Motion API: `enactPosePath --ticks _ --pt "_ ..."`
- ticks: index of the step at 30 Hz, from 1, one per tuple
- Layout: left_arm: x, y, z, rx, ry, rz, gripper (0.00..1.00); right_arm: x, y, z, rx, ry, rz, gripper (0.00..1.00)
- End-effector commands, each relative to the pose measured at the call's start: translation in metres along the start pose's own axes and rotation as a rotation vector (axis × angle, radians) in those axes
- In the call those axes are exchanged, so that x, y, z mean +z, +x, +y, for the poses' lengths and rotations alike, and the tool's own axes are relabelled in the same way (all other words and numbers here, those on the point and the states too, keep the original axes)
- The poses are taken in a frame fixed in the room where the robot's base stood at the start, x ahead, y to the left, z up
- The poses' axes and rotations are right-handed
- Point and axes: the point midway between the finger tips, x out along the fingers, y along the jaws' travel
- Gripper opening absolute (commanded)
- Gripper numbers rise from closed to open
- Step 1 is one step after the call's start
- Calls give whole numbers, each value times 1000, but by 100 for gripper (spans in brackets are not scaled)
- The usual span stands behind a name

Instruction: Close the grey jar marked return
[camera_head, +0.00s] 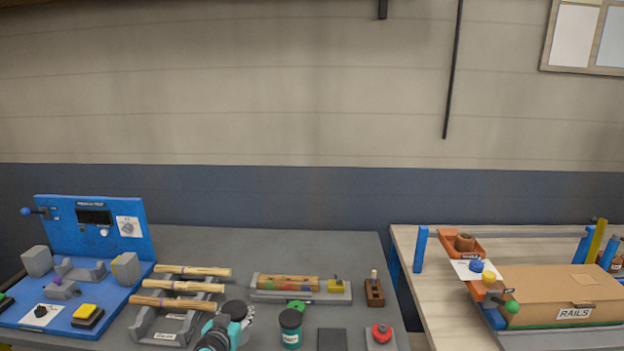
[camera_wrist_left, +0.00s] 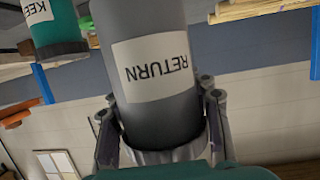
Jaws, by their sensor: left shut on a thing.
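The grey jar marked RETURN (camera_wrist_left: 158,68) fills the middle of the left wrist view, its label upside down there. A darker grey lid (camera_wrist_left: 165,122) is at its end nearest the wrist, in line with the body. My left gripper (camera_wrist_left: 157,104) is shut on the lid, one finger on each side. Whether the lid is fully seated cannot be told. In the head view, my left gripper (camera_head: 240,311) is at the bottom centre, and a dark round top (camera_head: 235,308) shows there; the jar body is hidden. My right gripper is not in view.
A teal jar with a dark lid (camera_head: 291,328) stands just right of my left gripper; its KEEP label (camera_wrist_left: 38,8) shows in the wrist view. Wooden spindles (camera_head: 185,286) lie on a rack to the left. A block tray (camera_head: 300,289) is behind.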

Motion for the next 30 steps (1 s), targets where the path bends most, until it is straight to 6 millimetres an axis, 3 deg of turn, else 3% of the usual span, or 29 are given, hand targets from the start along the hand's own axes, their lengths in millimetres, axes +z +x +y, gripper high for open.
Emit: enactPosePath --ticks 1,6,12,18,30 --pt "6 -19 3 17 2 0 0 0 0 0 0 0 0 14" --pt "20 -75 21 94 26 1 0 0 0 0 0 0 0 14" --pt "26 -115 38 155 47 1 0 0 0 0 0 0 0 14" --pt "28 -130 46 178 55 0 0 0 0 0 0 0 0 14" --pt "28 -130 46 179 55 0 0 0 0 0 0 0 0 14"
